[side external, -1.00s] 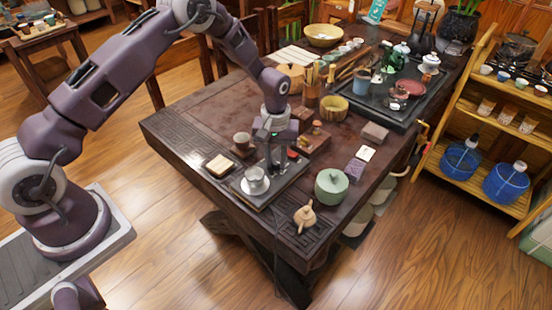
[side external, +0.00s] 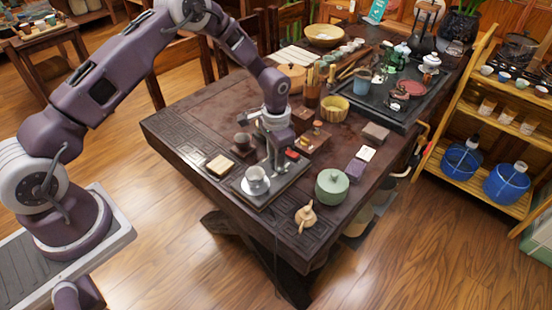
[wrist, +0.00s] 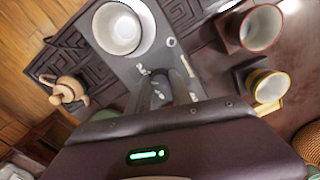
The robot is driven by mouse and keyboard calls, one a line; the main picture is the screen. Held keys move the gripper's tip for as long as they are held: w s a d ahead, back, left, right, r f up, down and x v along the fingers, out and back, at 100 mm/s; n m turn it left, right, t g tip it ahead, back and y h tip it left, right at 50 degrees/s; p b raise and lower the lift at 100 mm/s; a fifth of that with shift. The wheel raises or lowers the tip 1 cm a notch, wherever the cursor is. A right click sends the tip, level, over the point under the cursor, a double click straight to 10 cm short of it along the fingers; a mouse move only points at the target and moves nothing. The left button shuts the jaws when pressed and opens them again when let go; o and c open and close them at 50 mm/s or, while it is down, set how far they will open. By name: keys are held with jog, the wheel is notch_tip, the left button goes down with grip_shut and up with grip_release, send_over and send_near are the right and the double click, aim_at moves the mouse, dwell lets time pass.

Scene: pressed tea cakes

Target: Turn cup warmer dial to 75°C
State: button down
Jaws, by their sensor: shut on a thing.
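The cup warmer (side external: 249,196) is a dark flat slab near the table's front edge; its grey top (wrist: 135,68) shows in the wrist view. A white cup (side external: 257,187) stands upright on a saucer at its front end, and the cup shows from above in the wrist view (wrist: 118,30). My gripper (side external: 275,163) points down at the warmer's other end, behind the cup. In the wrist view my gripper (wrist: 163,95) is shut on the small dark dial, mostly hidden between the fingers. The dial's marks and setting cannot be read.
A green lidded pot (side external: 331,188) and a small clay teapot (side external: 306,215) stand to the right. Small boxes (side external: 355,171) lie beyond the pot.

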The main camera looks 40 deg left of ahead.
jog(key=shift+m, duration=2.2)
jog(key=c, duration=1.1)
grip_release()
jog(key=shift+c, duration=0.2)
jog(key=shift+r, duration=0.1)
notch_tip(320, 180, up, 7)
jog(key=shift+f, duration=0.1)
